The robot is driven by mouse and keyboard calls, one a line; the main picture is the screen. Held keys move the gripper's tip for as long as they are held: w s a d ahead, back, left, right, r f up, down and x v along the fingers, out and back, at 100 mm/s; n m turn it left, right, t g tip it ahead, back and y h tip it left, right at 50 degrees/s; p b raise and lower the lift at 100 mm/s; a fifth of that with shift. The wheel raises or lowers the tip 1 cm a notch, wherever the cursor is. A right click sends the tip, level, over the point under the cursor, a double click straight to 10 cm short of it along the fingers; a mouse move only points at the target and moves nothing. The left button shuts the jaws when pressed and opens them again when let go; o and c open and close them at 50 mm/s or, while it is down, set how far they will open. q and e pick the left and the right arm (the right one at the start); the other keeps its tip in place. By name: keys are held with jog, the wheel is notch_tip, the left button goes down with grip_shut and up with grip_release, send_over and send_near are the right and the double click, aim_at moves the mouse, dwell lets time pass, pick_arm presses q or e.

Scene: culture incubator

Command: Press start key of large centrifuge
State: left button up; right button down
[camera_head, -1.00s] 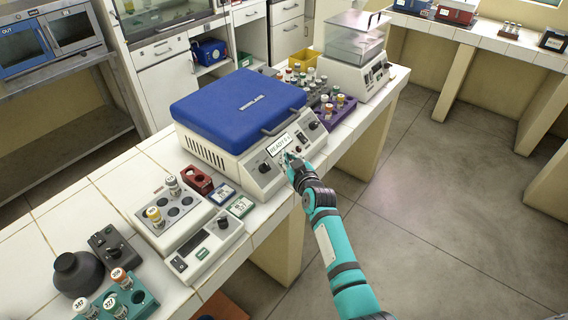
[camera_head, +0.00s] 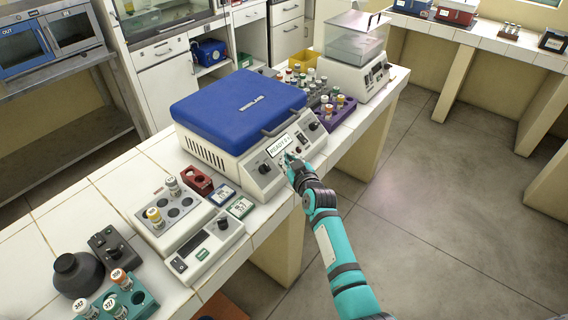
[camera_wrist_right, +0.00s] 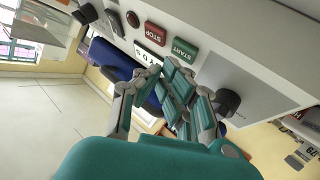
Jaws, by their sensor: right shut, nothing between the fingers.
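The large centrifuge (camera_head: 240,120) stands on the tiled bench with its blue lid (camera_head: 238,104) closed. Its sloped front panel has a display that appears to read READY (camera_head: 279,144), with knobs around it. In the right wrist view, the panel shows a green START key (camera_wrist_right: 185,49) beside a red STOP key (camera_wrist_right: 155,33). My right gripper (camera_head: 289,158) is shut and empty, at the front panel below the display. In the right wrist view its fingertips (camera_wrist_right: 170,66) are right by the START key's lower edge; I cannot tell whether they touch it. My left gripper is out of view.
A smaller device with a clear cover (camera_head: 354,50) and a purple vial rack (camera_head: 338,111) stand beyond the centrifuge. A vial block (camera_head: 177,212), a small control box (camera_head: 206,248) and a teal rack (camera_head: 140,297) stand nearer on the bench. The floor at right is clear.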

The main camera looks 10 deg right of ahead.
jog(key=shift+w+f, duration=0.1)
jog(key=shift+w+a+f, duration=0.15)
jog(key=shift+a+f, duration=0.05)
